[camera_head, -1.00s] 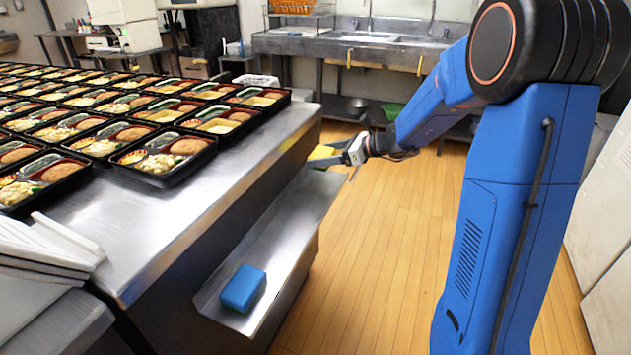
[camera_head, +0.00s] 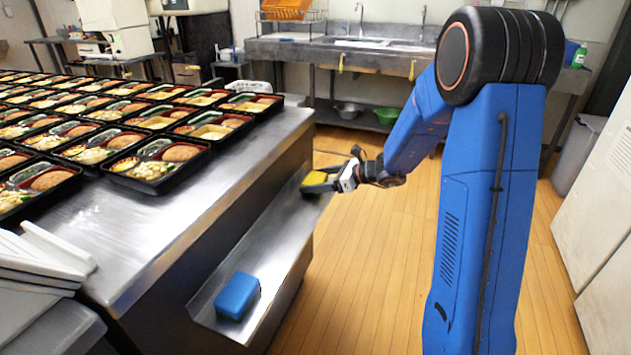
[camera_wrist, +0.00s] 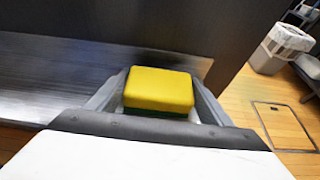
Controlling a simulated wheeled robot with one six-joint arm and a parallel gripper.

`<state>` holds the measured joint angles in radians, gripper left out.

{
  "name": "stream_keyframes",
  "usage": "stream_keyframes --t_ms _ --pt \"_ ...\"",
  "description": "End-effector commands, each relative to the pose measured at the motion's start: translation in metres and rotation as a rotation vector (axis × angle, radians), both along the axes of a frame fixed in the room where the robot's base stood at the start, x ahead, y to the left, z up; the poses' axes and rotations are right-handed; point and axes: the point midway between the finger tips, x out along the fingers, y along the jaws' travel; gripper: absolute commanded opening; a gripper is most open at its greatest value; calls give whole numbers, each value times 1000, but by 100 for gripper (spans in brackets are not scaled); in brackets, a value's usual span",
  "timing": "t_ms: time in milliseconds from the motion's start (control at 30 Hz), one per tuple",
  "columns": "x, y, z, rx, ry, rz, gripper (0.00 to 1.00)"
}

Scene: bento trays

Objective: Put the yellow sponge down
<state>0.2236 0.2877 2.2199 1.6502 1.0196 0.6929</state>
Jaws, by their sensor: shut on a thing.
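The yellow sponge (camera_head: 314,179) is between the fingers of my gripper (camera_head: 319,184), at the far end of the metal side shelf (camera_head: 262,243). In the wrist view the sponge (camera_wrist: 160,89) has a yellow top and a dark green underside, and the two grey fingers of my gripper (camera_wrist: 157,95) close on its left and right sides. The sponge is low over the shelf, close to its surface. I cannot tell whether it touches the shelf.
A blue box-like block (camera_head: 238,296) lies on the near end of the shelf. Several bento trays (camera_head: 160,165) fill the counter above. The shelf between block and sponge is clear. A sink (camera_head: 365,43) stands at the back, and a grey bin (camera_wrist: 280,47) shows beyond the shelf.

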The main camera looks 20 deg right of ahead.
Motion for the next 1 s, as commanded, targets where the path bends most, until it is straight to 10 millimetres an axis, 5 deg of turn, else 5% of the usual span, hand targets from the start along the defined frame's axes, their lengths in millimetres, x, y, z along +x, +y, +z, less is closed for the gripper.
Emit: stream_keyframes --t_ms 67,100,167,533,1000 --pt "0 0 -2 0 0 0 49" --pt "0 0 -2 0 0 0 81" --pt "0 0 -2 0 0 0 92" --pt "0 0 2 0 0 0 92" --pt "-41 -59 30 -1 -1 -4 92"
